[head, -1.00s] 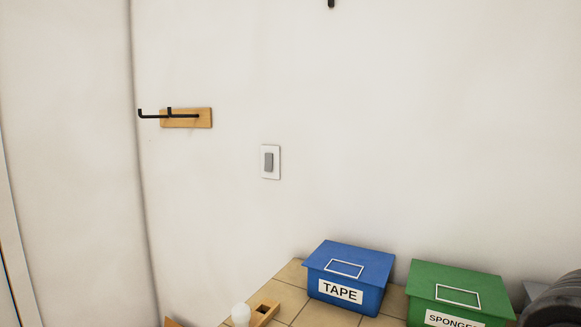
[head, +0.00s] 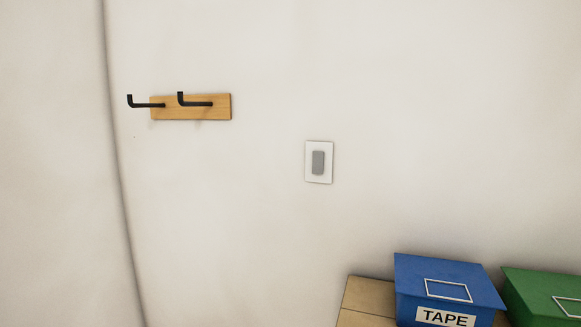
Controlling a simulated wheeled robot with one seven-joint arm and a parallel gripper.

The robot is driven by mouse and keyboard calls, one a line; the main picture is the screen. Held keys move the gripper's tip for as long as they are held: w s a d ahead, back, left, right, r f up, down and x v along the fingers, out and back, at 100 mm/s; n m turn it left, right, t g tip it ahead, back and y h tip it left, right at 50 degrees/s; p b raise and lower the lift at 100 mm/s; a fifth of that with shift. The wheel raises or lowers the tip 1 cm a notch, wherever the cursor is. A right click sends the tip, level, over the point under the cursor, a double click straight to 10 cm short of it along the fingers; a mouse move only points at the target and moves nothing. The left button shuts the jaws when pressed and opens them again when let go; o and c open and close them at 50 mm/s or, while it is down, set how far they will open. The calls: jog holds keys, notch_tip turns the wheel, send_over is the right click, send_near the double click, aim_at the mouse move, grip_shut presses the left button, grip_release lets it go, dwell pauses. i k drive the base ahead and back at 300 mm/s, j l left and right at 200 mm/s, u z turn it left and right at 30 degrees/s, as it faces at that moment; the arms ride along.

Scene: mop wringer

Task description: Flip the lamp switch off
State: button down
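The lamp switch (head: 318,162) is a grey rocker on a white plate, fixed to the pale wall a little right of the picture's middle. Whether the rocker is tipped on or off is too small to tell. The lamp is not in view. My gripper is not in view, and nothing covers the switch.
A wooden hook rack (head: 222,107) with two black hooks juts from the wall, up and left of the switch. The wall around the switch is bare.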

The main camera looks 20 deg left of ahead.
aim_at(318, 157)
jog(key=j, duration=1.05)
jog(key=k+j, duration=0.1)
jog(key=j, duration=0.95)
